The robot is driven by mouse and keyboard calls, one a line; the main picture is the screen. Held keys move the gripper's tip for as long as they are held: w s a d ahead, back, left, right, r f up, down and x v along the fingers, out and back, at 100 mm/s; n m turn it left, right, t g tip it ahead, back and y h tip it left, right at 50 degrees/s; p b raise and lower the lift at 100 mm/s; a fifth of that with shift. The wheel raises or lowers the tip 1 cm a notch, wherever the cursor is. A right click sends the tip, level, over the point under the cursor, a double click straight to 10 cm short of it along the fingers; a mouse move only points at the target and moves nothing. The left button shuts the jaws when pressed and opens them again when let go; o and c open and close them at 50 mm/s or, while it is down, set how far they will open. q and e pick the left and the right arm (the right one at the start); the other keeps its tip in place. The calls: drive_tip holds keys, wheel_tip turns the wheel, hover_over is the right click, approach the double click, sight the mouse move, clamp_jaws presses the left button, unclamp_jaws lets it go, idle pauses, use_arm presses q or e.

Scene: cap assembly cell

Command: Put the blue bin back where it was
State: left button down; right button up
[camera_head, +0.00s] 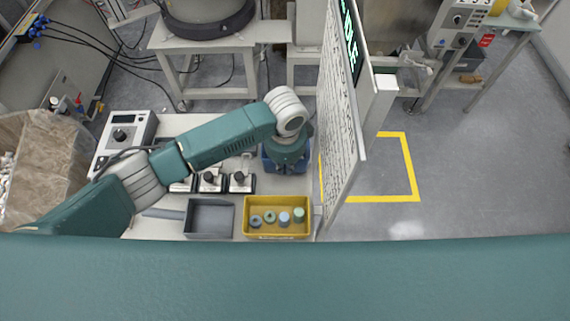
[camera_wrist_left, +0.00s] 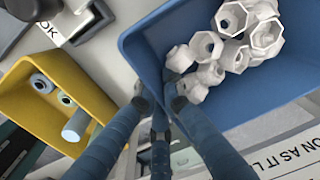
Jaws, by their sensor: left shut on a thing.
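The blue bin (camera_wrist_left: 270,105) fills the right of the left wrist view and holds several white hex nut-like parts (camera_wrist_left: 235,38). My left gripper (camera_wrist_left: 158,95) is shut on the bin's near wall, one finger inside and one outside. In the head view the blue bin (camera_head: 268,164) shows only in part under my left wrist, at the right side of the white table, and the fingertips are hidden. I cannot tell whether the bin rests on the table or hangs just above it. My right gripper is not in view.
A yellow bin (camera_head: 247,221) with several round parts stands nearer me, with a grey empty tray (camera_head: 210,219) left of it. Black-and-white switch units (camera_head: 241,182) stand left of the blue bin. A tall printed panel (camera_head: 342,110) rises close on the right.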

use_arm(q)
drive_tip(key=c, duration=1.9)
unclamp_jaws()
drive_tip(key=shift+f, duration=0.1)
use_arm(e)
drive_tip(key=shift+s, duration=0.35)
use_arm(q)
wheel_tip(320, 180, up, 12)
drive_tip(key=b, duration=0.1)
drive_tip(key=shift+s+b, duration=0.35)
drive_tip(key=shift+s, duration=0.05)
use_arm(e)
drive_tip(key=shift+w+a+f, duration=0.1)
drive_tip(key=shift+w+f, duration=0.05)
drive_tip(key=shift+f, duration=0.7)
